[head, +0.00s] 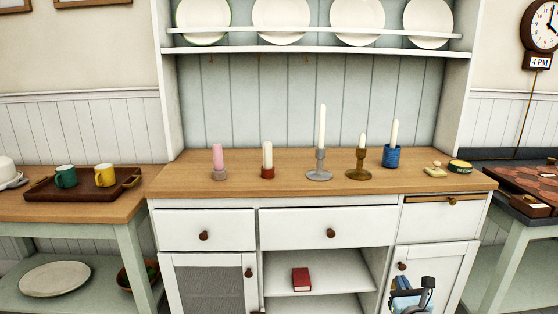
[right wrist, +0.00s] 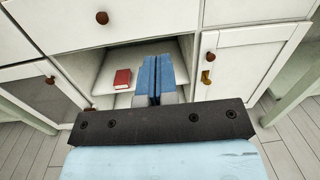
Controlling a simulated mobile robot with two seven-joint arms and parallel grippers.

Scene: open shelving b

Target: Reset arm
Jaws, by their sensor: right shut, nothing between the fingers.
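My right gripper (head: 410,297) is low at the right in the head view, in front of the lower right cupboard door of the white dresser (head: 232,215). In the right wrist view its two blue fingers (right wrist: 156,80) are shut together with nothing between them. They point toward the dresser's open middle shelf and look apart from it. My left gripper is in neither view.
Several candles in holders, among them a pink candle (head: 218,160) and a blue holder (head: 391,156), stand on the wooden top. A red book (head: 301,279) lies on the open shelf. Side tables stand left and right, the left one with a mug tray (head: 83,191).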

